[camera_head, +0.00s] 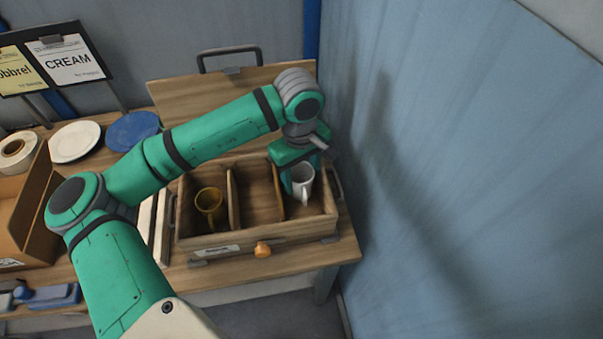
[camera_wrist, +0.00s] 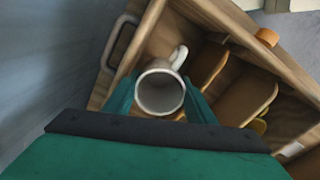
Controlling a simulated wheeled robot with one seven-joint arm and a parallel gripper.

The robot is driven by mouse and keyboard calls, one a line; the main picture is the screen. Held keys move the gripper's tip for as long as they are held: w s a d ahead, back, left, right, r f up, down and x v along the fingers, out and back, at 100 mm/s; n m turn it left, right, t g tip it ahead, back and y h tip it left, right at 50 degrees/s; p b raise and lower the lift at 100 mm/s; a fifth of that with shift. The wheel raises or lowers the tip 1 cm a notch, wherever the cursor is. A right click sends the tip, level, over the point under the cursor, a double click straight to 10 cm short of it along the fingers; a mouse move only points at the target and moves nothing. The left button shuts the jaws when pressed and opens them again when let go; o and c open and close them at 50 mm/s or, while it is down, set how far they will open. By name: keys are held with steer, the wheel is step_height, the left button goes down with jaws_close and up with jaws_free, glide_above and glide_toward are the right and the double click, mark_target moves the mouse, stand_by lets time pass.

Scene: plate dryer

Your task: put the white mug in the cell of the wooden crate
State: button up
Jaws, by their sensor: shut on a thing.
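The white mug (camera_head: 302,181) is held upright by my gripper (camera_head: 296,172) in the right-hand cell of the wooden crate (camera_head: 205,240). In the wrist view the mug (camera_wrist: 159,92) shows its open mouth, with its handle toward the crate's front wall. My green gripper fingers (camera_wrist: 160,100) are on either side of it. I cannot tell whether the mug's base touches the crate floor. A yellow-brown mug (camera_head: 209,200) stands in the left cell. The middle cell (camera_head: 256,190) looks empty.
A blue wall (camera_head: 450,180) stands close on the right. The crate's raised lid (camera_head: 190,92) is behind it. An orange knob (camera_head: 262,249) is at the front. A white plate (camera_head: 75,141), a blue plate (camera_head: 132,130) and a cardboard box (camera_head: 40,210) are to the left.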

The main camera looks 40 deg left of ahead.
steer(key=o, duration=1)
steer(key=shift+c, duration=0.2)
steer(key=shift+s+a, duration=0.1)
steer(key=shift+a, duration=0.05)
step_height(320, 180, up, 13)
steer(key=shift+r, duration=0.15)
